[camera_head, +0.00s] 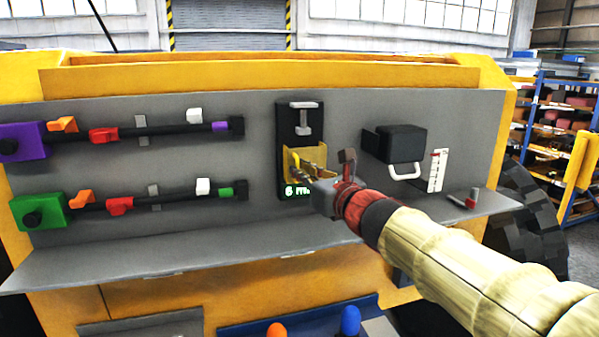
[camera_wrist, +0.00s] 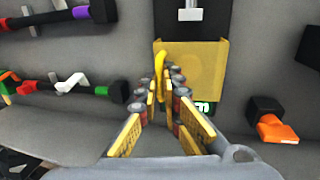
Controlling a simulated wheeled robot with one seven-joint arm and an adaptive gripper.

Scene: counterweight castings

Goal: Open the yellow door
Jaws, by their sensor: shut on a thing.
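The yellow door (camera_head: 318,155) is a flat yellow plate on the lower part of a black unit (camera_head: 286,121) on the grey panel. In the wrist view the door (camera_wrist: 208,68) looks upright against the unit, with a curved yellow handle (camera_wrist: 160,60) on its left part. My gripper (camera_head: 300,174) reaches in from the right in front of the door. In the wrist view the fingertips (camera_wrist: 168,82) are closed around the lower end of the handle. The exact contact is small and partly hidden by the fingers. I cannot tell whether the door is ajar.
A grey T-shaped handle (camera_head: 304,117) sits above the door, and a lit green display (camera_head: 297,191) below it. Black rods with coloured clips are left. A black box (camera_head: 401,143) with a white handle (camera_head: 404,171) is right. A grey ledge (camera_head: 150,259) runs below.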

